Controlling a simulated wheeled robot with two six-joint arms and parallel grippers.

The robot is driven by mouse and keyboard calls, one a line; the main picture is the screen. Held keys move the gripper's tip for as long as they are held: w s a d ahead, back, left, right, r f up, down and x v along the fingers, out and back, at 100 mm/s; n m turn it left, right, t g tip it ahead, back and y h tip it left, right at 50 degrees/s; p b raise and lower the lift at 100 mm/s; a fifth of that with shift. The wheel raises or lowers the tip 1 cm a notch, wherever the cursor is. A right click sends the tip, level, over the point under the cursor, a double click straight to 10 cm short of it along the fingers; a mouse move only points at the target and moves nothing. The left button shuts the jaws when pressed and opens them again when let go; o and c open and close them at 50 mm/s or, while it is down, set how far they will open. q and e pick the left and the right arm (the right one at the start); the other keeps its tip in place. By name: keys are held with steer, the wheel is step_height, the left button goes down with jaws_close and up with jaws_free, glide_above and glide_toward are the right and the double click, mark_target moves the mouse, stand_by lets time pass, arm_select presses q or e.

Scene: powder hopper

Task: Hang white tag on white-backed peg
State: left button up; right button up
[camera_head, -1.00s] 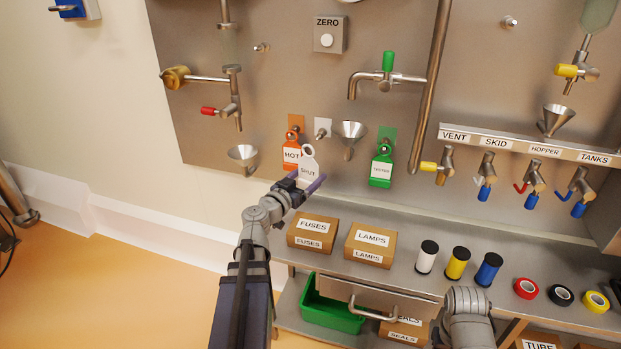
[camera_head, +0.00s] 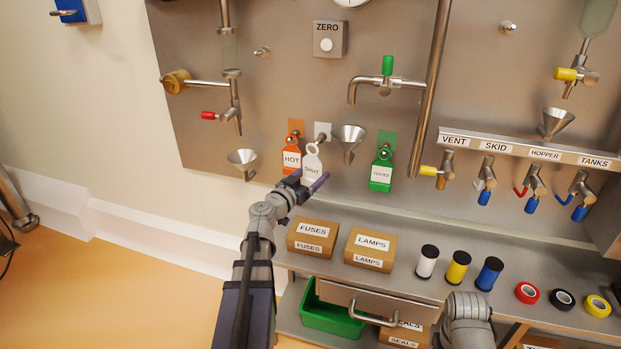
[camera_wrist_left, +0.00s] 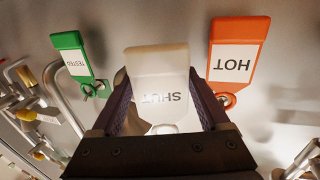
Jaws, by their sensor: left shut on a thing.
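The white tag (camera_head: 312,168), marked SHUT, is upright in my left gripper (camera_head: 305,184), which is shut on its lower part. Its ring end points up, just below and slightly left of the white-backed peg (camera_head: 323,131). I cannot tell how far the ring is from the peg in depth. In the left wrist view the tag (camera_wrist_left: 158,85) sits between the fingers (camera_wrist_left: 165,110) with its lettering upside down. The peg is not clear there. My right gripper is out of view; only part of that arm shows.
The orange HOT tag (camera_head: 291,160) hangs close on the left. A steel funnel (camera_head: 348,140) is close on the right, then the green TESTED tag (camera_head: 381,172). Boxes of fuses (camera_head: 312,237) and lamps (camera_head: 369,249) stand on the shelf below.

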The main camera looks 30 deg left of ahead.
arm_select(q)
steer(key=shift+w+a+f, duration=0.1)
steer(key=shift+w+a, duration=0.1)
steer(key=shift+w, duration=0.6)
steer(key=shift+w+a+f, duration=0.1)
steer(key=shift+w+a, duration=0.1)
steer(key=shift+w, duration=0.65)
steer(key=shift+w+a, duration=0.2)
steer(key=shift+w, duration=0.6)
steer(key=shift+w+a+f+b, duration=0.1)
steer(key=shift+w+f+b, duration=0.4)
steer(key=shift+w+b, duration=0.2)
steer(key=o, duration=1.2)
steer(key=shift+s, duration=0.2)
steer(key=s, duration=0.7)
steer(key=shift+s+a, duration=0.1)
steer(key=shift+s, duration=0.2)
